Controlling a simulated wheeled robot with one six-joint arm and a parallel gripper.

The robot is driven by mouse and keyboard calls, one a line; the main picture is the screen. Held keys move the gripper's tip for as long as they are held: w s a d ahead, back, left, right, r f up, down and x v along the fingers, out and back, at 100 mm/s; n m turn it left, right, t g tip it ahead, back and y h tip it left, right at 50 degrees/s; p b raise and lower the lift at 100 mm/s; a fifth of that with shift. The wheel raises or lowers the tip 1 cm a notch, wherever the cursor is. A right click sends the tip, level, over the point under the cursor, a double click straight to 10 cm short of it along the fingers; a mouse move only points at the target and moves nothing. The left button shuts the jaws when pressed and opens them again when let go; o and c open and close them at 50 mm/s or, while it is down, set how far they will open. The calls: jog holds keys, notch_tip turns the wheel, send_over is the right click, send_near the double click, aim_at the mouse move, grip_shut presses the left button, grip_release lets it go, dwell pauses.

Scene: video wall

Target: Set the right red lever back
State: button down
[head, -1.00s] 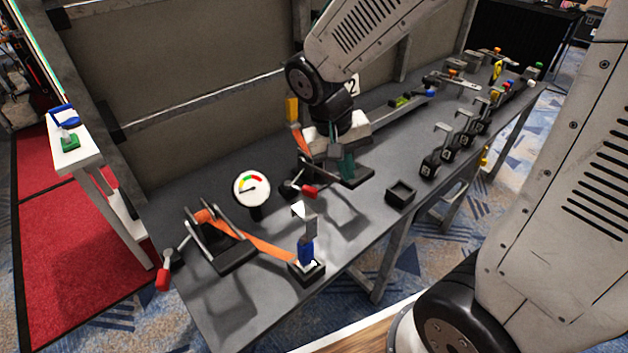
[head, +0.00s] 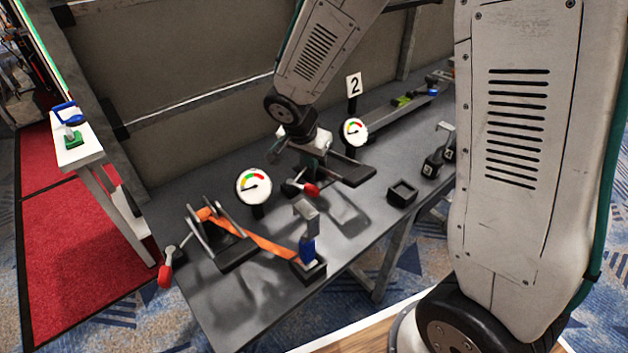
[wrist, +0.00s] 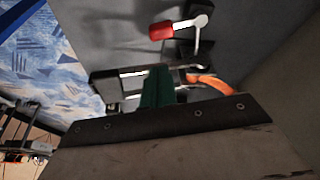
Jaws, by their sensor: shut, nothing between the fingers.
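The right red lever (head: 310,190) has a red grip on a short pale arm, low at the left side of the right ratchet device. In the wrist view its red grip (wrist: 161,31) points left from a round metal pivot. My gripper (head: 317,174) is shut and empty, just above and right of the lever, over the device. Its green fingers (wrist: 157,88) show in the wrist view, apart from the red grip. The device's dark base (head: 352,174) is partly hidden by my gripper. The left red lever (head: 165,276) hangs at the bench's left end.
A round gauge (head: 254,187) stands left of the right device, and another gauge (head: 354,132) stands behind it. A small black open box (head: 402,194) sits to the right.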

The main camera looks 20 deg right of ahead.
aim_at(302, 187)
jog(key=x, duration=1)
